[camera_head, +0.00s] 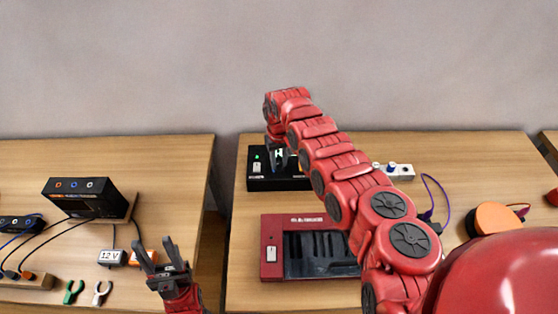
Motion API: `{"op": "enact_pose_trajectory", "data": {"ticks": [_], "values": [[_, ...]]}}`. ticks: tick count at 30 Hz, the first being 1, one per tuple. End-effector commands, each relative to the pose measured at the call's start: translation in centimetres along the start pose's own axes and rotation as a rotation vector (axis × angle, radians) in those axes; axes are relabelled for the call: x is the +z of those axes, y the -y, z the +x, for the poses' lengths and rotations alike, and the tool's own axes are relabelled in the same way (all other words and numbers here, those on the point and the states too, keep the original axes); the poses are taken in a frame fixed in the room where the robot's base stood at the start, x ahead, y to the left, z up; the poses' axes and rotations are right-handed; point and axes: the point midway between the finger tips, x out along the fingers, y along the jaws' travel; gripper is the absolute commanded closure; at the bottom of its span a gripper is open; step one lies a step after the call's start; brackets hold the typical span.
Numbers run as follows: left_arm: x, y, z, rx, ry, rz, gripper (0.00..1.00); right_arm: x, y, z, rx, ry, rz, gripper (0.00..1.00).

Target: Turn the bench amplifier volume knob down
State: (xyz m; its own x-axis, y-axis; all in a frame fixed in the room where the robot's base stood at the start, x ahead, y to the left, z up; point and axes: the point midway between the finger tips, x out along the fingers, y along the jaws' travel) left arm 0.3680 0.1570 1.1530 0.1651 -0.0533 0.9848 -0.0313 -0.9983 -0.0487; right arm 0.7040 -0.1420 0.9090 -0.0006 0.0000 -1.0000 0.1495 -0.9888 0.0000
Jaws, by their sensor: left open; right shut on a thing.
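The black box with a lit green light and a white switch, which looks like the bench amplifier (256,183), stands at the back left of the right-hand table. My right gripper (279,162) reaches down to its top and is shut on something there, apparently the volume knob. The gripper and arm hide the knob, so its angle cannot be told. The arm also covers the box's right part. My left gripper (157,257) is open and empty, its fingers pointing up, near the right edge of the left-hand table.
A red keyboard (270,254) lies in front of the amplifier, partly under my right arm. A white socket strip (402,171) and an orange round thing (497,219) are further right. The left table (170,165) holds a black box (84,197) and cables. A gap separates the tables.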

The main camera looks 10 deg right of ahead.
Motion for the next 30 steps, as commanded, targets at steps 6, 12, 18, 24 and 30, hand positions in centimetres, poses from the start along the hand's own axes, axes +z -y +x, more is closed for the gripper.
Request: {"op": "enact_pose_trajectory", "data": {"ticks": [6, 12, 18, 24, 30], "values": [[0.1, 0.0, -0.3, 0.0, 0.0, 0.0, 0.5, 0.0, -0.1, 0.1, 0.0, -0.001, -0.027, 1.0], [0.2, -0.1, -1.3, 0.0, 0.0, 0.0, 0.5, -0.1, -0.1, 0.1, 0.001, -0.002, -0.224, 1.0], [0.2, -0.1, -1.4, 0.0, 0.0, 0.0, 0.5, 0.0, 0.0, 0.0, 0.0, -0.001, -0.283, 1.0], [0.2, -0.1, -1.3, 0.0, 0.0, 0.0, 0.5, 0.0, 0.0, 0.0, 0.0, -0.001, -0.281, 0.61], [0.2, -0.1, -1.3, 0.0, 0.0, 0.0, 0.5, 0.0, 0.0, 0.0, 0.0, 0.0, -0.281, 0.36]]}}
